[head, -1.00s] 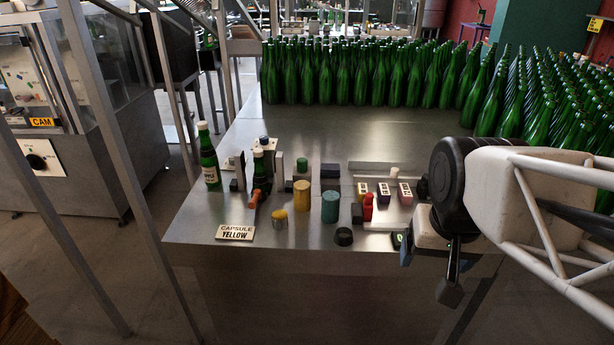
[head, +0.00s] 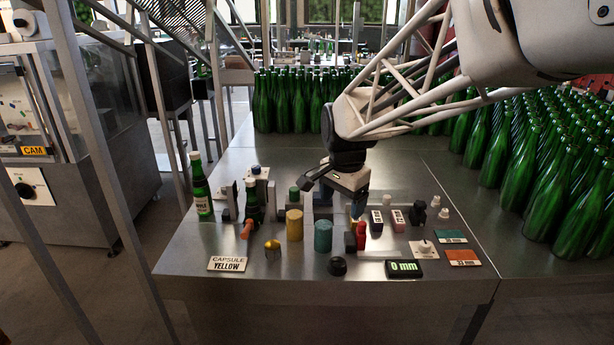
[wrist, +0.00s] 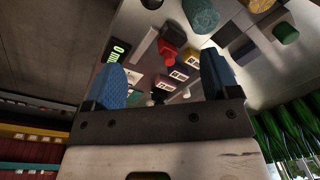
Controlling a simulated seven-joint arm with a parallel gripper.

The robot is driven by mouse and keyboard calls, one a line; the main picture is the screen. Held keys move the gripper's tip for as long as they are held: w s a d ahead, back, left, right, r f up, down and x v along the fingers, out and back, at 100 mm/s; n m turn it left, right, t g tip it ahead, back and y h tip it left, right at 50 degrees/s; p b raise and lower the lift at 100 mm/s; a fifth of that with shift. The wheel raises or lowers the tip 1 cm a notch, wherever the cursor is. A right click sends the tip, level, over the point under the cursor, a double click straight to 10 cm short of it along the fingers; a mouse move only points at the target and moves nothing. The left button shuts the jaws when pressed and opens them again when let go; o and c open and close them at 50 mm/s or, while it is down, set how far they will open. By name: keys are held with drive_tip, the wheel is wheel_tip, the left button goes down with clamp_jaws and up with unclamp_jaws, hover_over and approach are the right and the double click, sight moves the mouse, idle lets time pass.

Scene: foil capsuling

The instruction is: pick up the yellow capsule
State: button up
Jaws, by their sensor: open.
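I cannot tell for sure which is the yellow capsule. A sign reading "CAPSULE YELLOW" (head: 227,264) lies to their left. My gripper (head: 357,208) is to the right of both, above the table near the small labelled blocks. In the wrist view my gripper (wrist: 163,82) has its blue fingers wide apart with nothing held.
A display reading 0 mm (head: 404,268) sits at the front right. Upright bottles (head: 201,187) stand at left; massed green bottles (head: 480,140) fill the back and right.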

sight(295, 214)
drive_tip(key=w+a+f+m, duration=0.1)
drive_tip(key=w+a+f, duration=0.1)
drive_tip(key=w+a, duration=0.2)
drive_tip(key=w+a+f+m, duration=0.2)
drive_tip(key=w+a+f, duration=0.1)
drive_tip(key=w, duration=0.1)
drive_tip(key=w+a+f+m+g, duration=0.1)
drive_tip(key=w+a+f, duration=0.1)
drive_tip(key=w+a, duration=0.2)
drive_tip(key=shift+w+a+f+m, duration=0.2)
drive_tip(key=shift+w+a+m, duration=0.1)
drive_tip(key=shift+w+m, duration=0.1)
drive_tip(key=shift+s+f, duration=0.1)
drive_tip(key=shift+f, duration=1.2)
drive_tip(key=shift+f, duration=2.65)
drive_tip(key=c, duration=1)
drive_tip(key=shift+r, duration=0.1)
